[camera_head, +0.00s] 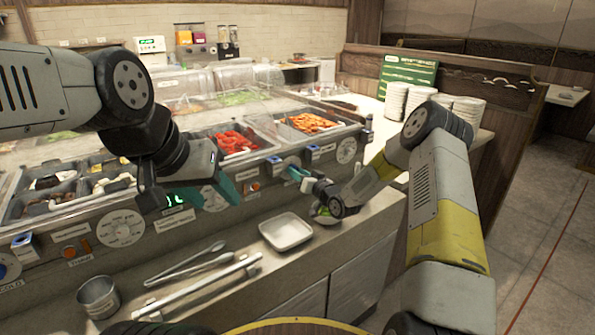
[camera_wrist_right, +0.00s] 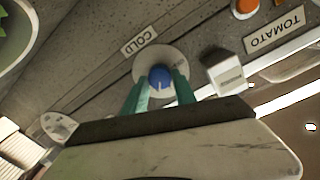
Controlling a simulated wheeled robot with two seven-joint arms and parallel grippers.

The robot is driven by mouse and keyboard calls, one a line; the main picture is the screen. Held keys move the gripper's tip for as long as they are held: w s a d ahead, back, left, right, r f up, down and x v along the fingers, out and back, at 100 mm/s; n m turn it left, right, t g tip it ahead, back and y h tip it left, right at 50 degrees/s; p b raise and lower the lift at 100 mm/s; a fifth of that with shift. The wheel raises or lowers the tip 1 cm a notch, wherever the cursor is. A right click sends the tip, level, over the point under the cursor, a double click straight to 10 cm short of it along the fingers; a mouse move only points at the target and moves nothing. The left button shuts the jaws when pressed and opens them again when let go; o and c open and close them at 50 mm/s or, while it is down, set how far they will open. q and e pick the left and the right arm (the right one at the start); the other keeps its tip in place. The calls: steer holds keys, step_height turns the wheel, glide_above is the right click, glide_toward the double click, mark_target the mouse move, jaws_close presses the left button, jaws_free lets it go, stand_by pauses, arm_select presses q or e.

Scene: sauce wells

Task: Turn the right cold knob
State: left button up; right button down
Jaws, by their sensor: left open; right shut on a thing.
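The right cold knob (camera_wrist_right: 160,77) is a blue round knob on a pale disc, beside a "COLD" label (camera_wrist_right: 139,40), in the right wrist view. My right gripper (camera_wrist_right: 161,84) has its teal fingers on either side of the knob and is shut on it. In the head view my right gripper (camera_head: 297,173) reaches the front panel of the counter, and its fingers mostly hide the knob. My left gripper (camera_head: 198,196) is open and empty, with teal fingers spread in front of the panel. Another blue cold knob (camera_head: 5,270) shows at the far left.
A square white dish (camera_head: 286,232), metal tongs (camera_head: 187,266) and a metal cup (camera_head: 98,297) are on the ledge below the panel. Food wells sit above it, with red pieces (camera_head: 236,141) and orange pieces (camera_head: 310,122). Plate stacks (camera_head: 397,100) stand behind my right arm.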

steer(key=shift+d+m, duration=0.1)
steer(key=shift+m, duration=1.1)
steer(key=c, duration=1)
jaws_free()
steer(key=v, duration=0.7)
steer(key=shift+s+d, duration=0.25)
steer(key=shift+s, duration=0.05)
